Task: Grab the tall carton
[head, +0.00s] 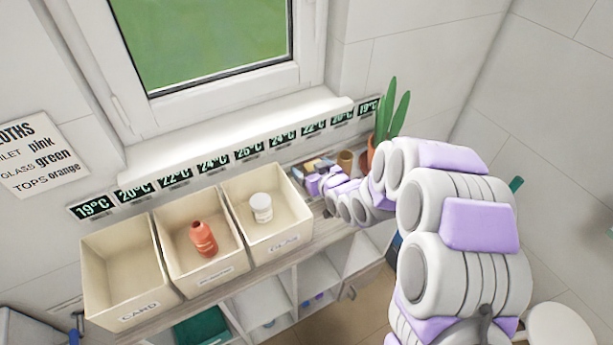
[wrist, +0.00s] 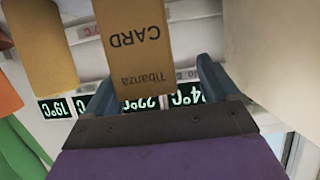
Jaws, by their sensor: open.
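The tall carton (wrist: 137,45) is brown, with "CARD" and "Tibanza" printed on it, upside down in the wrist view. It stands between the two fingers of my gripper (wrist: 158,82), nearer the left finger, with a clear gap on the right. My gripper is open and not closed on it. In the head view my gripper (head: 317,186) is at the right end of the shelf, by a cluster of small brown items; it partly hides them, and I cannot tell which one is the carton.
A tan rounded item (wrist: 42,50) stands left of the carton in the wrist view. A potted plant (head: 392,125) is at the shelf's far right. Three cream bins stand left: an empty one (head: 103,240), one with a red bottle (head: 203,239), one with a white jar (head: 261,208).

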